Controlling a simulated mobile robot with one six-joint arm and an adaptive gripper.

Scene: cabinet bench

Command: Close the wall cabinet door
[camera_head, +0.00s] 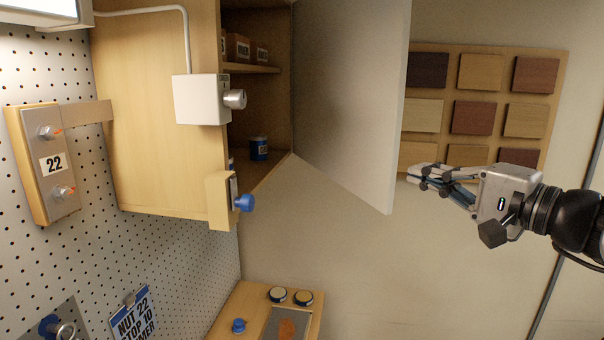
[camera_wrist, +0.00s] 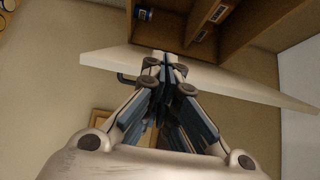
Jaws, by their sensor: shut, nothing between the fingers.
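The wall cabinet (camera_head: 160,110) is wooden, with its opening facing right in the head view. Its pale door (camera_head: 350,90) stands wide open, and the shelves inside show. My gripper (camera_head: 412,176) is shut and empty, just to the right of the door's free edge in the head view. In the wrist view the door (camera_wrist: 230,80) runs across behind my fingertips (camera_wrist: 162,62), with a dark handle (camera_wrist: 126,79) beside them. The open cabinet interior shows beyond it. I cannot tell whether the fingers touch the door.
A white box with a knob (camera_head: 203,99) and a blue knob (camera_head: 244,203) sit at the cabinet's front edge. A blue can (camera_head: 259,149) stands inside. A board of wood samples (camera_head: 480,98) hangs behind my gripper. A low bench (camera_head: 245,300) stands below.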

